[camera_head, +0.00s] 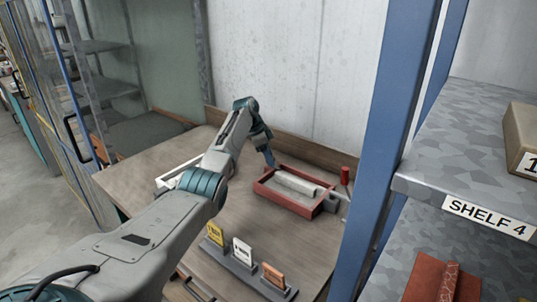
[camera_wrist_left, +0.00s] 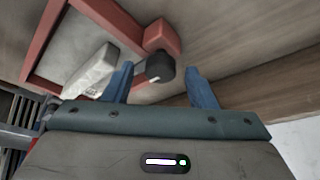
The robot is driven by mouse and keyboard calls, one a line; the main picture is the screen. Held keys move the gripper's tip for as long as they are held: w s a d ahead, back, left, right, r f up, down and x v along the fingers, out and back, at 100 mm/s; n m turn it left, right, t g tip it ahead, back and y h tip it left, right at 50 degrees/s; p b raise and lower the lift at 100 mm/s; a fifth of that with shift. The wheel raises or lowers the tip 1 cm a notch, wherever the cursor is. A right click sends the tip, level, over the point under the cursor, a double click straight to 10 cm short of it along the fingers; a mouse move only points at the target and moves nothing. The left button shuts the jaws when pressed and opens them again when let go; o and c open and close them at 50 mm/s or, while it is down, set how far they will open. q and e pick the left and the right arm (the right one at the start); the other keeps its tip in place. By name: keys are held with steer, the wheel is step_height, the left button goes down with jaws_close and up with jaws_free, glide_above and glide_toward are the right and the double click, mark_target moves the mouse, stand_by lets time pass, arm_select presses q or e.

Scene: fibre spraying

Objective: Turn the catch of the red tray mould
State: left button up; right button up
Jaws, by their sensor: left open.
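The red tray mould (camera_head: 283,204) lies on the bench with a pale, long piece (camera_head: 298,184) inside it. My left gripper (camera_head: 270,160) is at the mould's far left corner, pointing down. In the left wrist view the mould's red frame (camera_wrist_left: 42,45) ends in a red corner block (camera_wrist_left: 162,36). A dark round knob (camera_wrist_left: 160,66), which looks like the catch, sits at this block. My left gripper (camera_wrist_left: 160,88) is open, with one blue finger on each side of the knob. I cannot tell whether the fingers touch it. My right gripper is not in view.
A red cylinder (camera_head: 345,176) stands right of the mould. A holder (camera_head: 243,267) with yellow, white and orange cards is at the bench's front. A white frame (camera_head: 165,183) lies partly behind my arm. A blue post (camera_head: 385,130) and shelf (camera_head: 440,160) bound the right side.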

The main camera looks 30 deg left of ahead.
arm_select(q)
steer(key=c, duration=1)
steer(key=shift+o, duration=0.2)
steer(key=shift+r+n+p, duration=0.1)
steer(key=shift+n+p, duration=0.4)
steer(key=shift+p, duration=0.25)
steer(key=n+p, duration=0.2)
steer(key=n+t+y+p, duration=0.1)
steer(key=p, duration=0.2)
steer(key=shift+d+r+n, duration=0.15)
steer(key=shift+n, duration=0.25)
steer(key=n+y+p, duration=0.1)
steer(key=n+p, duration=0.1)
steer(key=p, duration=0.1)
steer(key=n+y+p, duration=0.1)
steer(key=n+p, duration=0.2)
steer(key=shift+d+t, duration=0.15)
steer(key=shift+t, duration=0.15)
steer(key=n+y+p, duration=0.1)
steer(key=n+p, duration=0.1)
steer(key=n, duration=0.2)
steer(key=shift+d+y, duration=0.1)
steer(key=shift+y, duration=0.3)
steer(key=shift+f+n+y, duration=0.2)
steer(key=shift+n+y, duration=0.1)
steer(key=shift+n, duration=0.5)
steer(key=shift+n+g+y+p, duration=0.4)
steer(key=shift+n+g, duration=0.1)
steer(key=shift+n, duration=0.7)
